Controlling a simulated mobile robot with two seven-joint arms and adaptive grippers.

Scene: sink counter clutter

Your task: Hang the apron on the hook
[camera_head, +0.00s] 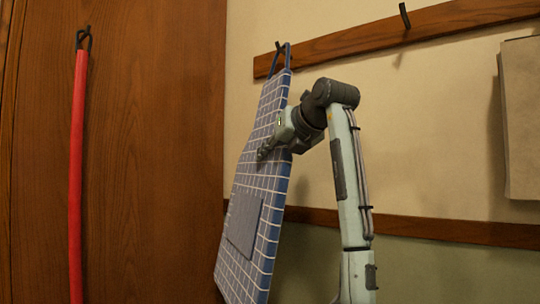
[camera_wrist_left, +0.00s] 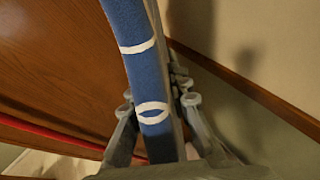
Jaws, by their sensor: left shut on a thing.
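The apron (camera_head: 262,190) is blue with a white grid and a pocket. It hangs upright and stiff-looking, turned partly edge-on, in the middle of the head view. Its neck loop (camera_head: 274,62) is at the top, at a dark hook (camera_head: 288,46) on the wooden rail. I cannot tell whether the loop is over the hook or just in front of it. My left gripper (camera_head: 268,147) is shut on the apron's upper part, below the loop. In the left wrist view the apron's blue edge (camera_wrist_left: 137,65) runs between the fingers (camera_wrist_left: 158,118). My right gripper is not in view.
The wooden rail (camera_head: 350,42) carries another, empty hook (camera_head: 404,16) to the right. A beige panel-like item (camera_head: 521,120) is on the wall at far right. A long red item (camera_head: 77,180) hangs on the wooden door at left. A lower trim strip (camera_head: 440,228) crosses the wall.

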